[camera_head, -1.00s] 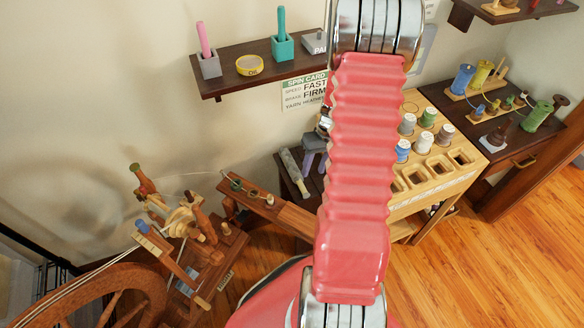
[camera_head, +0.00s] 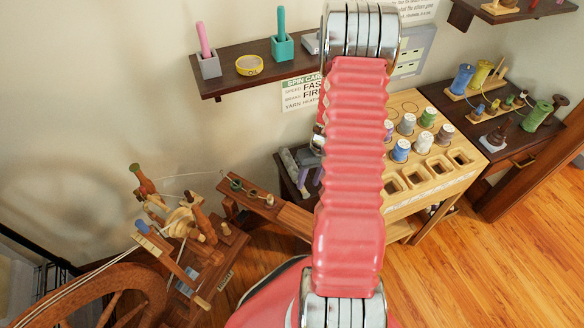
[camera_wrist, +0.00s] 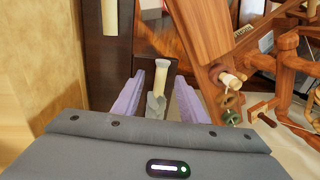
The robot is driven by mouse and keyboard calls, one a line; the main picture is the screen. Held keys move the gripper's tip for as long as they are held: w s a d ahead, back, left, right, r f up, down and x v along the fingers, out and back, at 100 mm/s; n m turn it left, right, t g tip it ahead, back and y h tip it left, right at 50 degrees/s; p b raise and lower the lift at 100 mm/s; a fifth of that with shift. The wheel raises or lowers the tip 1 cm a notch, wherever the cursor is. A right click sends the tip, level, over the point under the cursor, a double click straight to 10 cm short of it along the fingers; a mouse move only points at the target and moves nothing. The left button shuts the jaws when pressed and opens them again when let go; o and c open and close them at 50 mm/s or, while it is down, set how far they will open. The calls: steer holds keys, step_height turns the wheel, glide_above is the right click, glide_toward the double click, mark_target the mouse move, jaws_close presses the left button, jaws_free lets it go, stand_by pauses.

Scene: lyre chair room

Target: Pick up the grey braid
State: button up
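The grey braid (camera_head: 289,160) lies on a small dark stand against the wall, left of my arm in the head view, and is partly hidden there by my gripper. My gripper also shows in the head view (camera_head: 310,173), beside the braid and partly hidden by my red arm.
A wooden spinning device (camera_head: 190,235) and a brown plank (camera_head: 270,205) stand close by on the left. A wooden rack with several spools (camera_head: 440,180) is on the right. A wall shelf (camera_head: 245,75) hangs above. Open floor (camera_head: 470,260) lies at right.

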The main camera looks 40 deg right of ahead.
mark_target(304, 189)
steer(key=shift+w+a+f, duration=0.1)
steer(key=shift+a+f, duration=0.05)
steer(key=shift+f, duration=0.6)
steer(key=shift+w+a+f, duration=0.15)
steer(key=shift+a+f, duration=0.05)
steer(key=shift+f, duration=0.5)
steer(key=shift+w+a+f, duration=0.1)
steer(key=shift+a+f, duration=0.05)
steer(key=shift+f, duration=0.6)
steer(key=shift+c, duration=0.3)
jaws_close()
